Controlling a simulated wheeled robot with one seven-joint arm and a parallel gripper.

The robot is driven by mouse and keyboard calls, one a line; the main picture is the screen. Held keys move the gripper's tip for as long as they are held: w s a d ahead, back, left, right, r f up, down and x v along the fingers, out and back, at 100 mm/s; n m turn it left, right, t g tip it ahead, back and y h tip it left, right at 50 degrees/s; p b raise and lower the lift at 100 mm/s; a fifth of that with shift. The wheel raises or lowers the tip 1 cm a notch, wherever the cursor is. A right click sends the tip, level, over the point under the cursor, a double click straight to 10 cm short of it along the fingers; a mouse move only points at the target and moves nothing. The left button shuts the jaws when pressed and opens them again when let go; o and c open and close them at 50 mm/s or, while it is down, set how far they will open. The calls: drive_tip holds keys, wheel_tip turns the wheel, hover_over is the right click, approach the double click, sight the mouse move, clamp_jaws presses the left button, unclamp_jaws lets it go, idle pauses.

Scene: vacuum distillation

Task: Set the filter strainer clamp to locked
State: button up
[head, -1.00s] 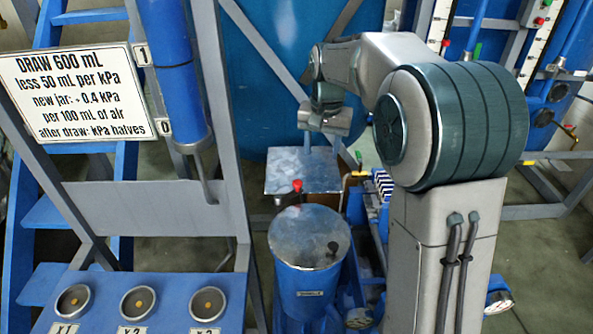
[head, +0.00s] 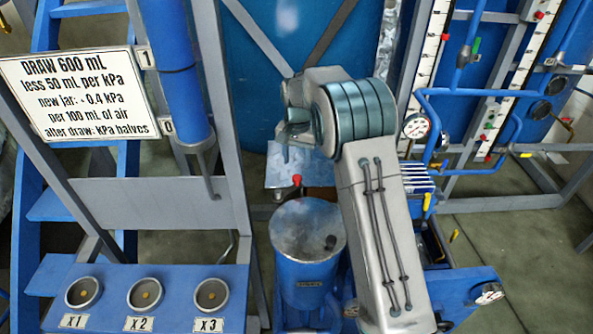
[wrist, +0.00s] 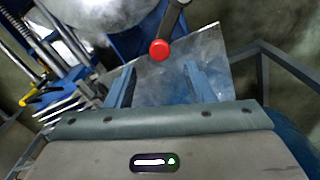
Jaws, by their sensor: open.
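A red-knobbed handle (head: 296,180), which looks like the clamp's, stands at the back edge of a blue canister (head: 308,278) with a round metal lid. In the wrist view the red knob (wrist: 160,49) sits on a dark lever running up and right. I cannot tell from the handle whether the clamp is locked. My gripper (wrist: 160,66) is open and empty. Its two blue fingers point toward the knob, which appears between and just beyond their tips; the distance is unclear. In the head view my arm hides most of the gripper.
A flat metal plate (head: 288,166) lies behind the canister and also fills the space behind the fingers in the wrist view. A blue panel with three round sockets (head: 150,294) stands left. Blue pipes with a gauge (head: 416,126) are at right. A large blue tank (head: 290,50) stands behind.

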sight(297, 177)
wheel_tip(297, 177, down, 6)
drive_tip(key=shift+f+p, duration=0.15)
drive_tip(key=shift+p, duration=0.55)
drive_tip(key=shift+c, duration=0.3)
clamp_jaws()
